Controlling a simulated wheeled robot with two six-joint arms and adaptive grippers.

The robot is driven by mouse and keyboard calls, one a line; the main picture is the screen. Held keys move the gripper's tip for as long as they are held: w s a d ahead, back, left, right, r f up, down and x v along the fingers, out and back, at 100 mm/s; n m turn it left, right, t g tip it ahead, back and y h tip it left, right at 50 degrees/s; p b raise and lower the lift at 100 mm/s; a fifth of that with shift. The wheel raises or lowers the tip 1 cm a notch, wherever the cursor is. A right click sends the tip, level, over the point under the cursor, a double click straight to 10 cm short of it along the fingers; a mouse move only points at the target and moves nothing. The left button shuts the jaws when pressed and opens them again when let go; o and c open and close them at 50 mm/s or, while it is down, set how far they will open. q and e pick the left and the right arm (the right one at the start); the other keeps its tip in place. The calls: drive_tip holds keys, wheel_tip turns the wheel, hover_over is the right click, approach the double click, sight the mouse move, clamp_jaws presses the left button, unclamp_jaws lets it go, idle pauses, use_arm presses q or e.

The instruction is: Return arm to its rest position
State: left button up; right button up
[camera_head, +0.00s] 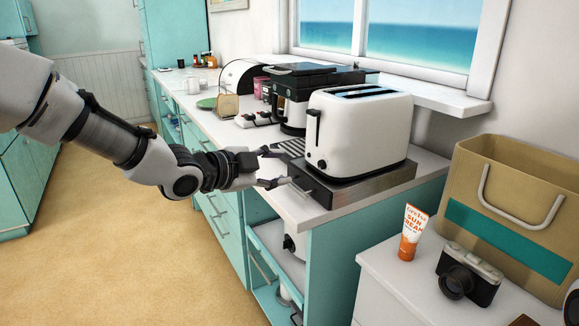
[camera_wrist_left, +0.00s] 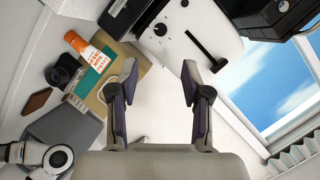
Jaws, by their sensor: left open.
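My left arm (camera_head: 125,140) reaches in from the left in the head view. My left gripper (camera_head: 277,167) is open and empty, with its two fingers apart beside the front of a metal drawer box (camera_head: 365,186) on the counter. In the left wrist view my left gripper (camera_wrist_left: 159,72) shows both fingers spread with nothing between them. A white toaster (camera_head: 358,130) stands on the drawer box; part of it shows at the top of the wrist view (camera_wrist_left: 190,40). My right gripper is not in view.
A coffee machine (camera_head: 291,108) and bread (camera_head: 228,106) stand farther back on the counter (camera_head: 432,163). A sunscreen tube (camera_head: 411,235), a camera (camera_head: 468,275) and a tan bag (camera_head: 500,200) are on the white surface at right. Open floor (camera_head: 110,240) lies left of the counter.

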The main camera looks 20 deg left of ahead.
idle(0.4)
use_arm(q)
drive_tip(key=s+d+f+n+g+y+p, duration=0.1)
drive_tip(key=s+f+n+g+p, duration=0.25)
drive_tip(key=f, duration=0.75)
drive_tip(key=s+d+f+n+g+y+p, duration=0.15)
drive_tip(key=s+f+n, duration=0.25)
drive_tip(key=f, duration=0.8)
drive_tip(key=s+f+n+g+y+p, duration=0.1)
drive_tip(key=s+f+n+g, duration=0.1)
drive_tip(key=s+f, duration=0.3)
drive_tip(key=s+a+f+n+g+y+p, duration=0.1)
drive_tip(key=s+f, duration=0.4)
drive_tip(key=s, duration=0.8)
drive_tip(key=s+a+f+n+g+y+p, duration=0.1)
drive_tip(key=s+f+n+g+p, duration=0.2)
drive_tip(key=s, duration=0.6)
wheel_tip(320, 180, down, 3)
drive_tip(key=shift+s+r+n+g+y, duration=0.15)
drive_tip(key=shift+n+g+y, duration=0.2)
drive_tip(key=shift+n+g, duration=0.8)
